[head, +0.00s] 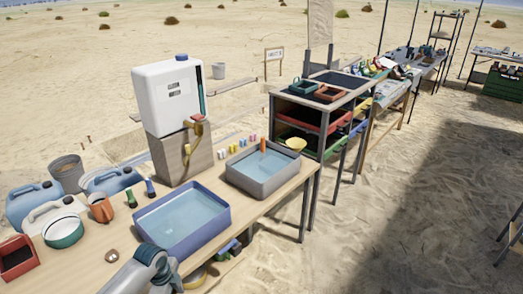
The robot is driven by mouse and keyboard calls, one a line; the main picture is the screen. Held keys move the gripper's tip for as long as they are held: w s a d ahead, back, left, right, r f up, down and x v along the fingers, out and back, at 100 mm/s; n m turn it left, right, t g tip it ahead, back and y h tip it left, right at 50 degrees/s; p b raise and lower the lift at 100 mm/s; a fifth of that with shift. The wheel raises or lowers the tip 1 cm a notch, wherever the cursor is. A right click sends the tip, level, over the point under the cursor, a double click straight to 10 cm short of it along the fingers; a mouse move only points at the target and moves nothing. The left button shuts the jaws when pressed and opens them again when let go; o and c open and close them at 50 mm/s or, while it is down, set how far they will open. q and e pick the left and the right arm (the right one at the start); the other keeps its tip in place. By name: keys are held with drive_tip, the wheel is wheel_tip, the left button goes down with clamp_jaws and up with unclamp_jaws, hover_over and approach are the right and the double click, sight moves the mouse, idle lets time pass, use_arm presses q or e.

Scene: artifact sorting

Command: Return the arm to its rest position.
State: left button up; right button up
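A grey, rounded part of my own arm rises from the bottom edge of the head view, left of centre, in front of the near table (255,215). It overlaps the front edge of the table, close to the blue-rimmed basin of water (228,215). No fingers show on it, so I cannot see what its gripper holds. My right arm and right gripper are out of view.
A grey basin (240,181) and a white water tank (137,90) on a block stand on the table. Jugs (20,206), cups and a red tray (30,262) crowd its left end. A shelf rack (272,108) stands beyond. Open sand lies right.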

use_arm(q)
drive_tip(key=s+a+f+n, duration=0.1)
drive_tip(key=s+f+n, duration=0.3)
drive_tip(key=f, duration=0.5)
drive_tip(key=s+f+n, duration=0.2)
drive_tip(key=s+f, duration=0.5)
drive_tip(key=f, duration=0.2)
drive_tip(key=s+a+f+n, duration=0.1)
drive_tip(key=s+f+n, duration=0.3)
drive_tip(key=f, duration=0.5)
drive_tip(key=s+d+f+n, duration=0.1)
drive_tip(key=s+f, duration=0.3)
drive_tip(key=s, duration=0.8)
drive_tip(key=s+d+f+n+b, duration=0.1)
drive_tip(key=s+f+n, duration=0.2)
drive_tip(key=s, duration=0.9)
drive_tip(key=s+d+f+n, duration=0.1)
drive_tip(key=s+f, duration=0.5)
drive_tip(key=s, duration=0.6)
drive_tip(key=shift+d+f+n+y+b, duration=0.3)
drive_tip(key=shift+n+y+b, duration=0.1)
drive_tip(key=shift+n, duration=0.1)
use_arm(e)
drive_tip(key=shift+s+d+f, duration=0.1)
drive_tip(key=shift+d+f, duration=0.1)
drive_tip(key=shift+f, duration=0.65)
